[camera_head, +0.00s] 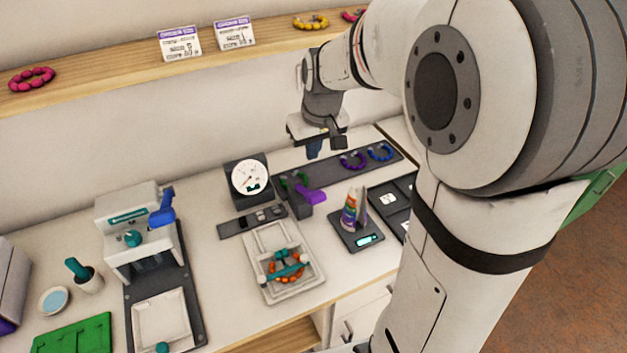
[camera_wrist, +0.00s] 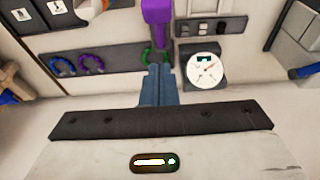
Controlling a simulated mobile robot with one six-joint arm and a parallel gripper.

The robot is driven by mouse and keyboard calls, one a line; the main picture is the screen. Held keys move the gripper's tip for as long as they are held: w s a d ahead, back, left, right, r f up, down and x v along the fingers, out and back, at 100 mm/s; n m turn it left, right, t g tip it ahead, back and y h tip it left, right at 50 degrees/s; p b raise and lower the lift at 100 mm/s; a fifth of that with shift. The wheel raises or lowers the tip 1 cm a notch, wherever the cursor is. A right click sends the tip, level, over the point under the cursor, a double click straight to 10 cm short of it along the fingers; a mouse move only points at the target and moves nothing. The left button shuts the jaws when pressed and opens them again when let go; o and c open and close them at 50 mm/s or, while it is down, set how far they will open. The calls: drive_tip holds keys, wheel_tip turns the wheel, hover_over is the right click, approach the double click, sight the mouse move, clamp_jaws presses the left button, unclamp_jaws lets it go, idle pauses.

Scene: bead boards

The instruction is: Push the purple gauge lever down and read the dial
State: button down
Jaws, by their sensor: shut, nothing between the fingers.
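The purple gauge lever (camera_head: 311,195) sticks out to the right of the dial gauge in the head view, beside a green bracelet (camera_head: 293,181). It also shows at the top of the wrist view (camera_wrist: 157,20). The dial gauge (camera_head: 250,179) has a round white face with a red needle and a small dark-green window; its reading is too small to make out. The dial also shows in the wrist view (camera_wrist: 204,70), upside down. My gripper (camera_head: 314,150) is shut and empty, in the air above and behind the lever. Its blue fingers (camera_wrist: 158,85) point towards the lever, apart from it.
A white tray (camera_head: 259,287) with an orange bracelet stands in front of the gauge. A scale (camera_head: 356,241) with a striped cone is to the right. A press (camera_head: 133,262) with a blue lever stands left. Purple and blue bracelets (camera_head: 367,156) lie on a dark strip behind.

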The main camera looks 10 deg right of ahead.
hover_over(313, 192)
drive_tip(key=w, duration=0.2)
drive_tip(key=f, duration=0.5)
drive_tip(key=shift+s+a+f, duration=0.15)
drive_tip(key=shift+s+f, duration=0.1)
drive_tip(key=shift+f, duration=0.1)
drive_tip(key=f, duration=0.1)
drive_tip(key=s+f+p, duration=0.1)
drive_tip(key=f, duration=0.1)
drive_tip(key=shift+s, duration=0.2)
drive_tip(key=shift+s+d+f, duration=0.2)
drive_tip(key=shift+f, duration=0.3)
drive_tip(key=shift+f, duration=0.15)
